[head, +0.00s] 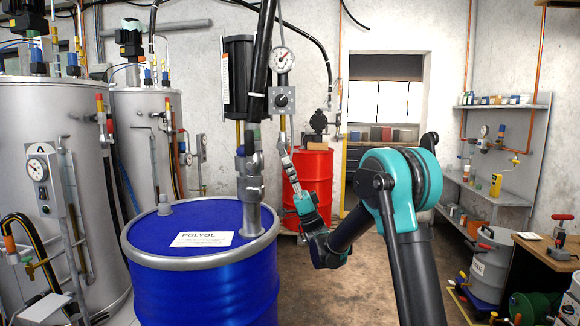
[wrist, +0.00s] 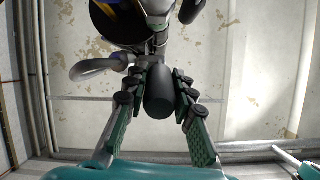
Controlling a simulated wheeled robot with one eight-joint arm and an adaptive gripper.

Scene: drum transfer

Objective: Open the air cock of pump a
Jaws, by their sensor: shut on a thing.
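The pump (head: 238,80), a dark upright body, stands on the blue drum labelled POLYOL (head: 205,285). Its air line has a round gauge (head: 282,60) and a grey regulator block (head: 282,99). My gripper (head: 284,153) reaches up from the lower right to the line just below the block. In the wrist view my gripper (wrist: 158,85) has its two fingers closed on either side of a dark rounded handle (wrist: 160,95), which I take to be the air cock's. The fingers hide the cock in the head view, so its position cannot be told.
A red drum (head: 312,180) stands behind my gripper. Large grey tanks (head: 60,130) with gauges and hoses fill the left. A black hose (head: 264,50) runs down beside the pump. Shelves (head: 500,106) and a bench line the right wall. The floor in the middle is clear.

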